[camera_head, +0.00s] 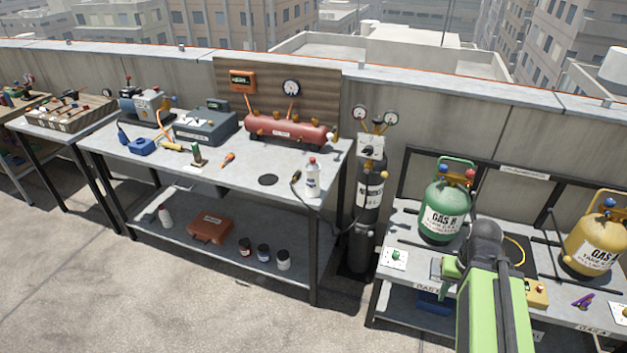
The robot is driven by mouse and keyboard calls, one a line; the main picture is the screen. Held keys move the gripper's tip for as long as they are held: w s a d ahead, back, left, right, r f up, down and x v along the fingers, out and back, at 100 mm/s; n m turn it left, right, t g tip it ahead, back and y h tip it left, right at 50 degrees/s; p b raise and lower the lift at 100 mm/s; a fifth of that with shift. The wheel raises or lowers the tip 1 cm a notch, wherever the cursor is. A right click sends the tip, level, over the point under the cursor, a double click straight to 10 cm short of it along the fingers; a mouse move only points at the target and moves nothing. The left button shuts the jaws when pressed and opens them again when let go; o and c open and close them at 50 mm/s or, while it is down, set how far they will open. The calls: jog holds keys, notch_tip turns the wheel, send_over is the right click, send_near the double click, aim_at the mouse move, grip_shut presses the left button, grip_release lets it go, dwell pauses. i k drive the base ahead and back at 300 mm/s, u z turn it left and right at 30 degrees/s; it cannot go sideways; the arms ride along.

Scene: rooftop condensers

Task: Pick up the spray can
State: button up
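A white can-like container with a red top (312,178) stands upright near the right front corner of the middle workbench; it looks like the spray can, but its label is too small to read.
The middle workbench (245,175) carries a red compressor (290,130), a grey case (205,127) and small tools. Small jars and a red-brown box (210,227) are on its shelf. A dark cylinder with gauges (368,200) stands right of it. Gas cylinders (447,210) stand farther right. Open floor lies in front.

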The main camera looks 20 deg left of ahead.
aim_at(312, 171)
jog(key=u, duration=0.35)
jog(key=k, duration=1.35)
jog(key=u, duration=1.05)
jog(key=i, duration=0.7)
jog(key=u, duration=0.8)
jog(key=i, duration=1.8)
jog(key=z, duration=0.75)
jog(key=i, duration=1.3)
jog(key=z, duration=0.75)
